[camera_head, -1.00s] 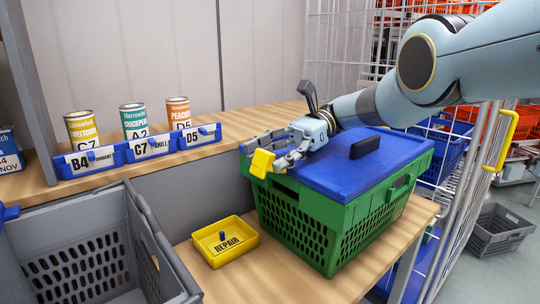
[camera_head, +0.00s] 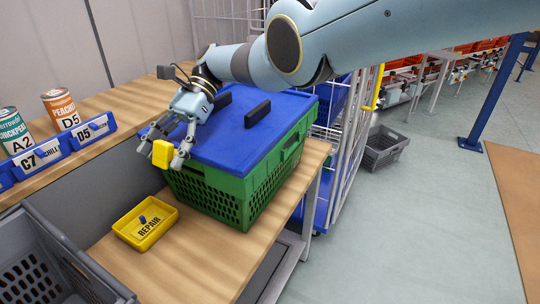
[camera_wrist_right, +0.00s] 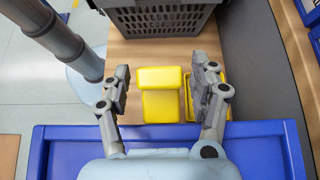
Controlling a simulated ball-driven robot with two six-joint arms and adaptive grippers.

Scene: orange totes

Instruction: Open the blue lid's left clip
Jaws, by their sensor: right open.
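The blue lid (camera_head: 235,145) lies on a green crate (camera_head: 215,195). A yellow clip (camera_head: 162,153) sits at the lid's left end, and it also shows in the right wrist view (camera_wrist_right: 161,100) just beyond the blue rim. My right gripper (camera_head: 163,157) is open, with one finger on each side of the clip. In the right wrist view (camera_wrist_right: 160,74) gaps show between the clip and both fingers. I cannot tell whether the clip is latched. My left gripper is not in view.
A yellow REPAIR tray (camera_head: 128,238) stands on the wooden table left of the crate. A grey basket (camera_head: 45,262) is at the lower left. Blue label bins (camera_head: 60,147) and cans (camera_head: 60,108) line the shelf behind. A black handle (camera_head: 258,113) stands on the lid.

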